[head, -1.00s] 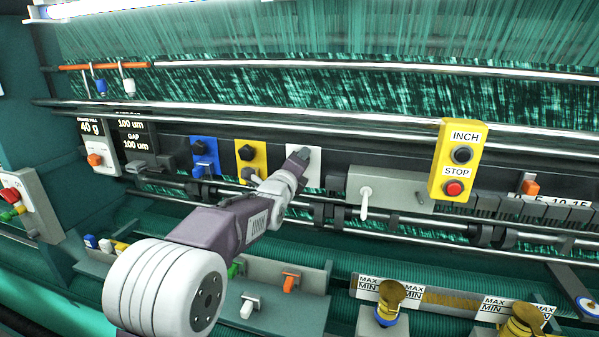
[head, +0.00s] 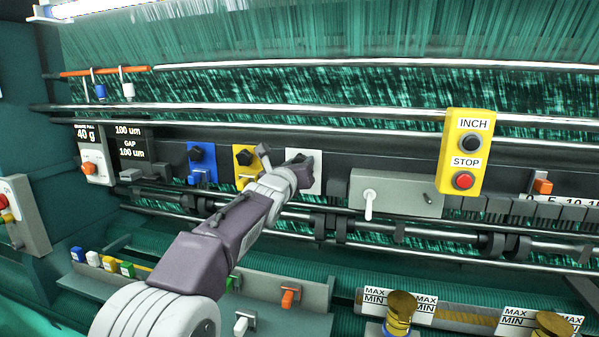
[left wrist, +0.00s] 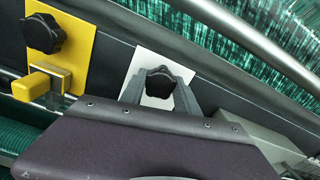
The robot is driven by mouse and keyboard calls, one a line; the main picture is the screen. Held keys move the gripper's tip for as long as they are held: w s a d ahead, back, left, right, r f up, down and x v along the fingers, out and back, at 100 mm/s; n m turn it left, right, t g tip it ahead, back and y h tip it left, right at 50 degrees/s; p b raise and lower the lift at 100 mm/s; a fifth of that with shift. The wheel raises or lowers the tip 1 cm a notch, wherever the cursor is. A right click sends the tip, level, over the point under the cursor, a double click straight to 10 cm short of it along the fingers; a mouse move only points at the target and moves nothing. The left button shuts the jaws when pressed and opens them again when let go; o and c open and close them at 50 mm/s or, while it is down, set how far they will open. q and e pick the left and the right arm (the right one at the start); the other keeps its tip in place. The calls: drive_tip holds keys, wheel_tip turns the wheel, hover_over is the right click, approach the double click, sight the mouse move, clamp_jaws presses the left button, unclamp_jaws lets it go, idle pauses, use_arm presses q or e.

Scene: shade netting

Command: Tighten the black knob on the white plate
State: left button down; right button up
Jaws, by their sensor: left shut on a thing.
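The white plate (head: 317,172) is on the dark rail, right of the yellow plate (head: 265,158). My left gripper (head: 301,168) reaches it from the lower left and hides part of it in the head view. In the left wrist view, the black lobed knob (left wrist: 160,83) stands on the white plate (left wrist: 150,62), between the two grey fingers of my left gripper (left wrist: 160,95). The gripper is shut on this knob. The knob's lower part is hidden behind the gripper body. My right gripper is not in view.
The yellow plate bears another black knob (left wrist: 42,33) and a yellow block (left wrist: 37,84) close by. A blue plate (head: 202,172) is farther left. A grey box with a white lever (head: 368,203) and the yellow INCH/STOP box (head: 462,150) stand right. Steel bars run above and below.

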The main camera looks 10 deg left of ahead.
use_arm(q)
drive_tip(key=shift+f, duration=0.1)
drive_tip(key=c, duration=0.9)
unclamp_jaws()
drive_tip(key=shift+s, duration=0.15)
drive_tip(key=s+b, duration=0.1)
drive_tip(key=s, duration=0.2)
drive_tip(key=shift+w, duration=0.1)
